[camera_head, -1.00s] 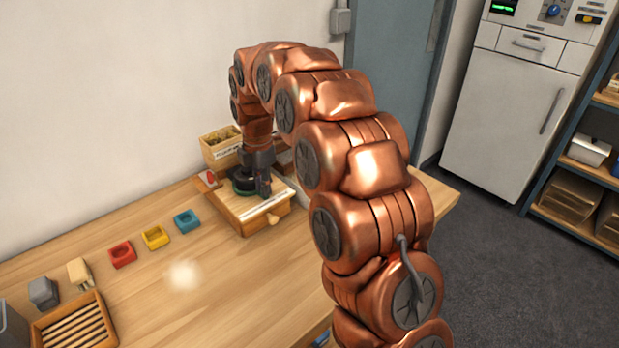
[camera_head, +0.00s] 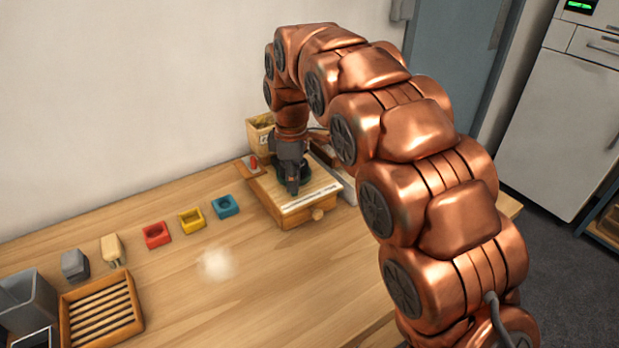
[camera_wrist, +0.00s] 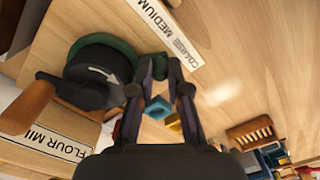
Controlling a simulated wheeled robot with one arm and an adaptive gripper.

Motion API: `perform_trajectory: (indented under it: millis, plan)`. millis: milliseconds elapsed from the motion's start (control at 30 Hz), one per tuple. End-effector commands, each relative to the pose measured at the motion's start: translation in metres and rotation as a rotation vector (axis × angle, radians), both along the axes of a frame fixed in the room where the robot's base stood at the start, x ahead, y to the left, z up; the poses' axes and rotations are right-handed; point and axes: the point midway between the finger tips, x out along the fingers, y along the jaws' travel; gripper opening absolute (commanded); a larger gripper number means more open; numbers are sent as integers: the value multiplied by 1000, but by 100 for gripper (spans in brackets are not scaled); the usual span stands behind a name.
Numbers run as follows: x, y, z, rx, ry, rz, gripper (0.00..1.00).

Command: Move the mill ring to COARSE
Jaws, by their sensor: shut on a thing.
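The flour mill (camera_head: 315,212) is a wooden box at the back right of the table, seen in the head view. In the wrist view its green ring (camera_wrist: 108,40) lies around a dark disc (camera_wrist: 95,66) with a white arrow. A white scale label (camera_wrist: 165,30) reads MEDIUM and COARSE, beside the ring. My gripper (camera_wrist: 160,64) is at the ring's edge on the label side, its two fingers close together and shut on the ring. The exact grip point is hidden. The gripper also shows over the mill in the head view (camera_head: 293,188).
A wooden crank handle (camera_wrist: 27,108) sticks out beside the disc. A slatted wooden tray (camera_head: 137,318) is at front left.

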Motion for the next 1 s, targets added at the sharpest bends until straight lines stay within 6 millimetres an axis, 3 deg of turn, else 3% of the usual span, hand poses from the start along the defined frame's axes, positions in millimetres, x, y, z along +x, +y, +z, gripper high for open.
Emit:
perform_trajectory:
  millis: [467,500,567,1000]
  plan:
    - [-3,7,0,3,2,-6,0]
    - [-3,7,0,3,2,-5,19]
    - [-2,7,0,3,2,-6,25]
    - [-1,5,6,2,-2,-8,27]
